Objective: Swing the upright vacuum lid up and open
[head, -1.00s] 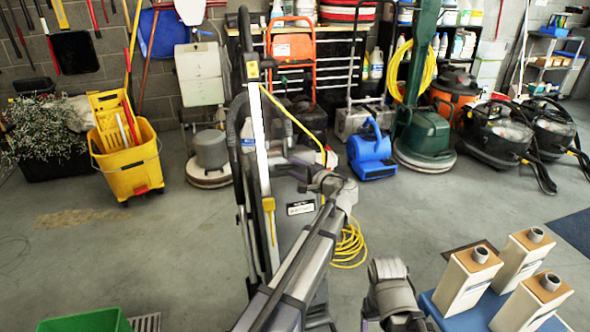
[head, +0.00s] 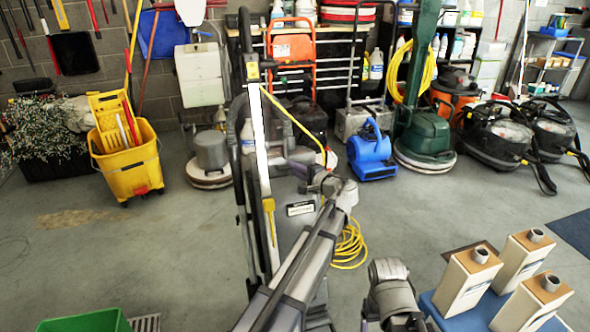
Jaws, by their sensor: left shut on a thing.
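The upright vacuum (head: 257,150) stands in the middle of the head view, with its long handle rising to the top. Its grey lid (head: 297,228), with a small white label near the top, faces me. My left arm comes up from the bottom and covers the right side of the vacuum's body. My left gripper (head: 318,178) is at the upper edge of the lid and is shut on it. The fingertips are small and dark, and the exact contact is hard to see. My right arm shows at the bottom right of centre, but no right fingers are visible.
A yellow cable (head: 350,246) lies coiled right of the vacuum. A blue stand (head: 428,305) with pale containers is at lower right, a green bin (head: 85,321) at lower left. A yellow mop bucket (head: 130,165) and cleaning machines line the back. Floor left of the vacuum is clear.

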